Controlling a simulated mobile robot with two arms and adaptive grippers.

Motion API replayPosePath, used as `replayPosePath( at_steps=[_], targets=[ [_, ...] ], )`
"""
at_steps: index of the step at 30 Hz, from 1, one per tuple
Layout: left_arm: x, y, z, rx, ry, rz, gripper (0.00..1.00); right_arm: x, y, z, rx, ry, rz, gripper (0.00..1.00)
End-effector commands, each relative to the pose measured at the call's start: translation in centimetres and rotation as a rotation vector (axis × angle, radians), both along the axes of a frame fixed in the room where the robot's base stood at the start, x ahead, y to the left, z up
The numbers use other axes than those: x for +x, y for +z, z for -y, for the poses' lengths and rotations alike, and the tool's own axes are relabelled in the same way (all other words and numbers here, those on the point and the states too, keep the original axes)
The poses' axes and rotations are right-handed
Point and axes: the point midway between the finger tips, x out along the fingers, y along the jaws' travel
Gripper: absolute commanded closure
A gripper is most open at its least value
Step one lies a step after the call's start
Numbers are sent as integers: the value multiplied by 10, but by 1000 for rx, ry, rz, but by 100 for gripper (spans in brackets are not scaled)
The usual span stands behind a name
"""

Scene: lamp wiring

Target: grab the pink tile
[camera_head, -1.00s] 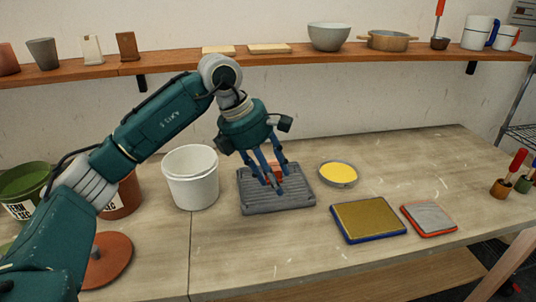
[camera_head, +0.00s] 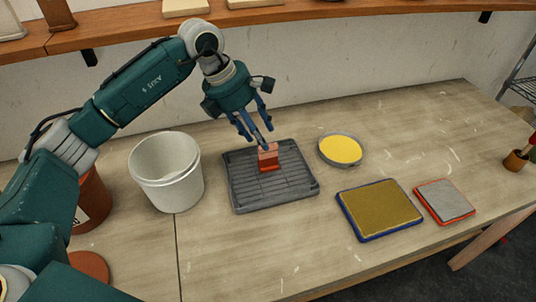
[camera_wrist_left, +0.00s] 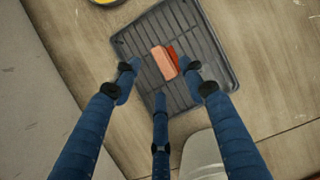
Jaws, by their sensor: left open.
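The pink tile (camera_head: 268,153) stands on the dark grey ribbed tray (camera_head: 301,189), with a red part at its base. It also shows in the left wrist view (camera_wrist_left: 163,62), with a red piece against its right side. My left gripper (camera_head: 256,130) is open, its blue fingers above and just behind the tile. In the left wrist view the fingers (camera_wrist_left: 160,80) are spread with the tile beyond and between the tips. I cannot tell whether any finger touches it. My right gripper is not in view.
A white bucket (camera_head: 167,187) stands left of the tray. A round dish of yellow (camera_head: 341,149) sits to its right. A blue-edged olive pad (camera_head: 378,210) and a red-edged grey pad (camera_head: 444,200) lie at the front right. The wooden shelf (camera_head: 122,31) runs along the wall behind.

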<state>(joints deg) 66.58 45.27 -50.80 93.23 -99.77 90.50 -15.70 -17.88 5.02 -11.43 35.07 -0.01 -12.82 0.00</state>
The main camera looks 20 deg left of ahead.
Motion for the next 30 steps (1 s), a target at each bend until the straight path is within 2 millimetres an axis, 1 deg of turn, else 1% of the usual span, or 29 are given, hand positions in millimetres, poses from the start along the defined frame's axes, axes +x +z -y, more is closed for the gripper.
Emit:
replayPosePath(
  at_steps=[5,7,9,12,14,21,26,27,28,30],
  targets=[
    [1,-13,8,0,-2,-5,57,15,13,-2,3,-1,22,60],
    [3,-22,14,0,-2,-5,57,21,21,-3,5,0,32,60],
    [5,-33,17,1,0,-4,57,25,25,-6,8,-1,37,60],
    [8,-44,21,-1,-1,-3,57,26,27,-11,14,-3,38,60],
    [9,-47,22,1,0,-1,57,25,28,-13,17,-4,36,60],
    [10,-50,22,1,1,2,57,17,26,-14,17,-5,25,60],
    [10,-49,22,1,0,1,89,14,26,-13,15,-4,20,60],
    [10,-49,22,1,0,1,97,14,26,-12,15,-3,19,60],
    [10,-49,22,1,0,1,100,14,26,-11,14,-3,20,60],
    [10,-49,22,1,0,1,100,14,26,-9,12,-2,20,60]
  ],
)
